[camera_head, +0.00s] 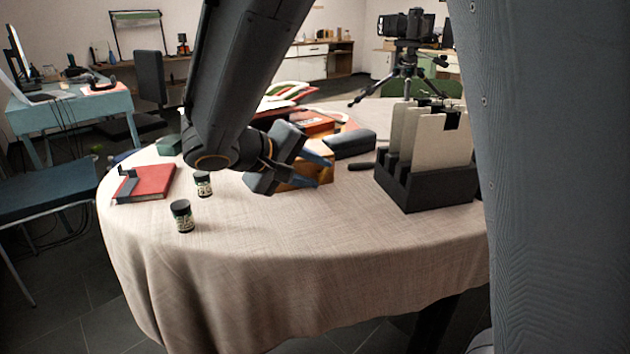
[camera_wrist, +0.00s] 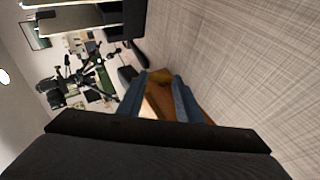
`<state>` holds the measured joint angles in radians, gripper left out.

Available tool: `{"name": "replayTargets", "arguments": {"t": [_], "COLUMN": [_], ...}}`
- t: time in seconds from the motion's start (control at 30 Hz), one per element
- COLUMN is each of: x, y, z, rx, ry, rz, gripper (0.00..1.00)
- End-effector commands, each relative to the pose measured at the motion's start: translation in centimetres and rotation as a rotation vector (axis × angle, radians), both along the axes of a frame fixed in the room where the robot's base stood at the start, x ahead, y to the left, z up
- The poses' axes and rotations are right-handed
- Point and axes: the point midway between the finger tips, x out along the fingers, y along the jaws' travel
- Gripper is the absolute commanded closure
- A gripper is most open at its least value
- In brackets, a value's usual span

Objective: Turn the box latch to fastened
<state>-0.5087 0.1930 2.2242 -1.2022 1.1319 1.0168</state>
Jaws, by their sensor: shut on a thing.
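The wooden box (camera_head: 291,185) stands on the cloth-covered round table (camera_head: 330,240), mostly hidden behind my gripper. An orange-brown part of the box (camera_wrist: 190,92) shows beyond the fingers in the wrist view. My gripper (camera_head: 322,171) is at the box's near side, its two blue-grey fingers pointing right. In the wrist view my gripper (camera_wrist: 172,98) has its fingers a little apart, with an orange-brown piece between them. It is shut on that piece, which seems to be the box latch. The latch's shape and angle are hidden.
A black rack with pale panels (camera_head: 424,188) stands to the right. A dark case (camera_head: 350,142) is behind the box. The front of the table is clear.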

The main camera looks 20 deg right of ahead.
Motion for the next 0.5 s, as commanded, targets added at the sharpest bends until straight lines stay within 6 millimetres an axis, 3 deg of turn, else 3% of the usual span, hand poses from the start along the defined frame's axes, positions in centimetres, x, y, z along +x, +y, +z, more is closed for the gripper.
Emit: {"name": "replayTargets", "arguments": {"t": [0.5], "x": [-0.02], "y": [0.47], "z": [-0.67], "rx": [-0.223], "ry": [-0.017], "rz": [0.001], "gripper": [0.91]}}
